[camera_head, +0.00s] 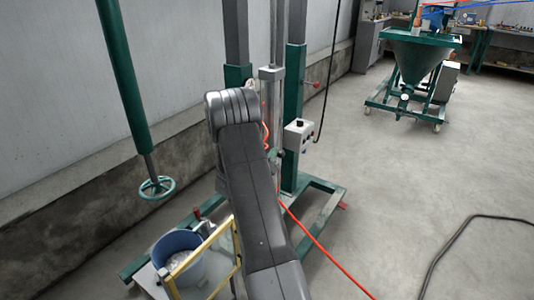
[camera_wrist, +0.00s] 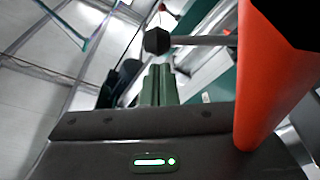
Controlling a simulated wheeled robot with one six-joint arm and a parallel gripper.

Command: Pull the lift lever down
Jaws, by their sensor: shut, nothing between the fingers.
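In the wrist view, a black faceted knob (camera_wrist: 157,40) sits on the end of a grey rod (camera_wrist: 200,40) that runs off to the right; it looks like the lift lever. My gripper (camera_wrist: 158,68) is shut and empty, its two fingers together just below the knob in the picture. A gap shows between fingertips and knob, but I cannot judge its depth. A grey control box (camera_head: 298,134) is fixed to that post.
An orange-red piece (camera_wrist: 262,85) fills the right of the wrist view, very close. A blue bucket (camera_head: 172,247) and a yellow-framed panel (camera_head: 208,258) stand low beside my arm. A red hose (camera_head: 318,243) crosses the floor. A green hopper cart (camera_head: 418,65) stands back right; floor between is open.

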